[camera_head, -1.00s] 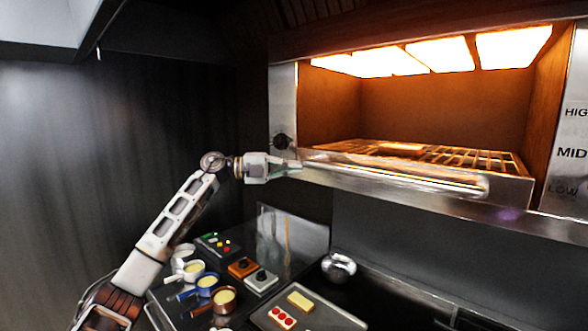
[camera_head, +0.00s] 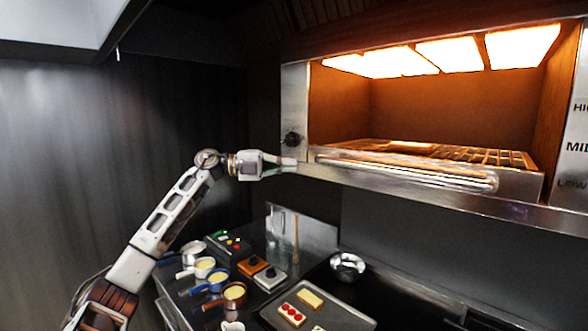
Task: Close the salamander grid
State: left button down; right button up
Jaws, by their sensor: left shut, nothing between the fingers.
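The salamander grid (camera_head: 455,155) lies inside the lit, open-fronted salamander at the right, with a pale slab on it towards the back. Its front bar handle (camera_head: 410,174) runs along the front edge. My left gripper (camera_head: 294,165) is shut and empty, at the left end of the grid's front. Its fingertips are close to the salamander's lower left front; I cannot tell whether they touch it. My right gripper is not in view.
Below stands a counter with small sauce pots (camera_head: 234,291), switch boxes (camera_head: 269,277), a metal bowl (camera_head: 347,264) and a tray (camera_head: 343,318) with food pieces. A dark knob (camera_head: 292,139) sits just above my left gripper. The space left of the salamander is clear.

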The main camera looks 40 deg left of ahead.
pick_arm(q)
jog(key=b+v, duration=0.3)
jog(key=v, duration=0.4)
jog(key=shift+d, duration=0.1)
dwell(0.8)
